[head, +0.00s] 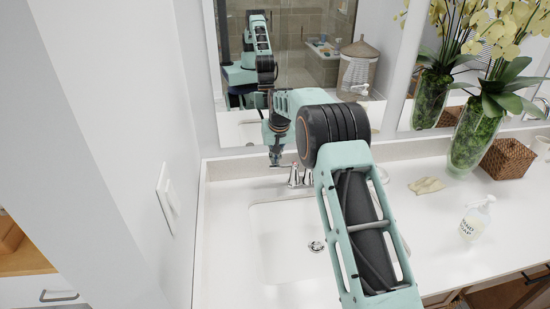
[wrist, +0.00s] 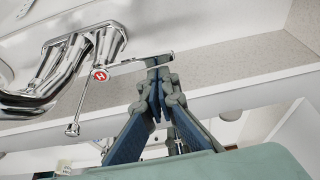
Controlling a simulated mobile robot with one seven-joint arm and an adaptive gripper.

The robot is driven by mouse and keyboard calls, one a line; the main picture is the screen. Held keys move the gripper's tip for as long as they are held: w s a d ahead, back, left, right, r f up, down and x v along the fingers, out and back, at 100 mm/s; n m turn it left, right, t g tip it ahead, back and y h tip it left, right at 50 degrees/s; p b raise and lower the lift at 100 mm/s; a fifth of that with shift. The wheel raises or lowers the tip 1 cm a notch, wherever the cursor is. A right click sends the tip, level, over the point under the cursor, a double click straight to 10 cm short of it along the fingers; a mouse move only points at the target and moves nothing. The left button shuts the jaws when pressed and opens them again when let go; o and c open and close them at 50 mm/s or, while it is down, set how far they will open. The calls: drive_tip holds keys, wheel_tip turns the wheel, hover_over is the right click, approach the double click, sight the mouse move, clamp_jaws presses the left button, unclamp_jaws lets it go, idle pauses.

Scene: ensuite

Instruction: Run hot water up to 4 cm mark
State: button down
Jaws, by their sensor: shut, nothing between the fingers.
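The chrome faucet (head: 297,178) stands at the back of the white sink basin (head: 275,240). In the wrist view, the hot handle (wrist: 100,75) has a red H cap and thin cross levers. One lever points right and another points down. My gripper (wrist: 158,66) is shut and empty, with its fingertips at the end of the right-pointing lever. I cannot tell whether they touch. In the head view, my gripper (head: 275,159) is above the faucet's left side. The basin looks empty around the drain (head: 316,246), and no running water shows. No level mark is visible; my arm hides the basin's right part.
The soap bottle (head: 476,220), a folded yellowish cloth (head: 427,185), a tall glass vase (head: 470,138) with orchids and a brown woven basket (head: 507,158) stand on the counter at right. A mirror (head: 300,60) is behind the faucet. A wall is close at left.

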drive_tip(key=shift+s+n+b, duration=0.3)
drive_tip(key=shift+n+b, duration=0.1)
drive_tip(key=shift+n, duration=0.1)
drive_tip(key=shift+s+d+f+n+y+b, duration=0.1)
drive_tip(key=shift+s+d+n+y+b, duration=0.1)
drive_tip(key=shift+s+n+y+b, duration=0.6)
drive_tip(key=shift+s+d+n+g+b, duration=0.25)
drive_tip(key=shift+s+n, duration=0.2)
drive_tip(key=shift+n, duration=0.35)
drive_tip(key=shift+s+d+n+g+b, duration=0.2)
drive_tip(key=shift+s+n, duration=0.25)
drive_tip(key=shift+n, duration=0.35)
drive_tip(key=v, duration=1.2)
drive_tip(key=shift+d, duration=0.15)
drive_tip(key=shift+s, duration=0.1)
idle(3.7)
